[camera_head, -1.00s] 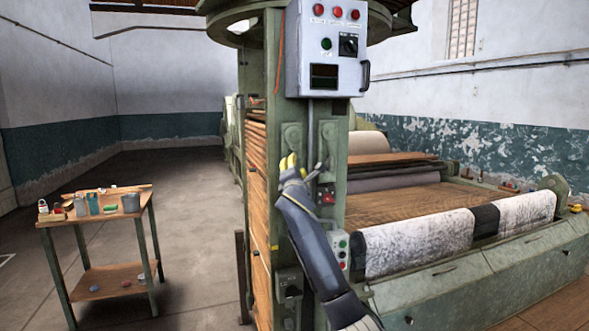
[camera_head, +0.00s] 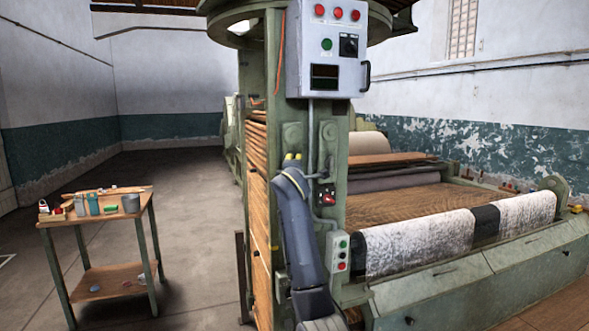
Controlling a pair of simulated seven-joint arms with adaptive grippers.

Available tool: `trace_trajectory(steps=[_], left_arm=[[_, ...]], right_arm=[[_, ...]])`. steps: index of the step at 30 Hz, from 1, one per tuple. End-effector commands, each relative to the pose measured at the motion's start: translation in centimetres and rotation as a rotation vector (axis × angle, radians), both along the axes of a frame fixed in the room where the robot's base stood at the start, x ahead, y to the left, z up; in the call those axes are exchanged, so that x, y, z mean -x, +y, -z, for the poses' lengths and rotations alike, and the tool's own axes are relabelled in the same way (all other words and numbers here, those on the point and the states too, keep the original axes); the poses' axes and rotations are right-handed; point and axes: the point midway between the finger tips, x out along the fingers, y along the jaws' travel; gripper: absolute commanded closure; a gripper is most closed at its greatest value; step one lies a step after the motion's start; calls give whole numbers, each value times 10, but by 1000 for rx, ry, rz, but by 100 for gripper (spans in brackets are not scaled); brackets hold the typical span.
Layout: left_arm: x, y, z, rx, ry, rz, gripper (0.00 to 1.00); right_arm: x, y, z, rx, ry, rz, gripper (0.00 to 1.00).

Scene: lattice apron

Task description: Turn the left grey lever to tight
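The left grey lever's mount (camera_head: 292,134) is a grey-green plate with a round pivot on the machine's green column. The lever's lower part is hidden or too small to make out. My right gripper (camera_head: 293,158), with yellow fingertips, is just below this mount and overlaps it in the picture. The fingertips look close together; whether they are apart, or touch or hold the lever, is unclear. A second similar lever plate (camera_head: 328,132) is to the right, clear of the gripper. My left gripper is not in view.
A grey control box (camera_head: 326,50) hangs above the levers. A small red switch (camera_head: 328,198) and a button box (camera_head: 338,251) are right of my arm. A wooden table (camera_head: 100,215) with cans stands left. The floor between table and machine is clear.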

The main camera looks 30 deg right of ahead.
Motion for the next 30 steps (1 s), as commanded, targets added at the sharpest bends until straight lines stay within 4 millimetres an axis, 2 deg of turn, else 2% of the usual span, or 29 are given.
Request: trace_trajectory(steps=[13,14,21,30], left_arm=[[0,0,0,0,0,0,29],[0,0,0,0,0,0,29],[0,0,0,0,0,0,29],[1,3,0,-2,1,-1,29]], right_arm=[[2,-3,-2,-12,-6,6,90],[2,-3,-2,-12,-6,6,59],[1,-2,-1,-11,-4,4,31],[1,0,0,-10,-3,2,29]])
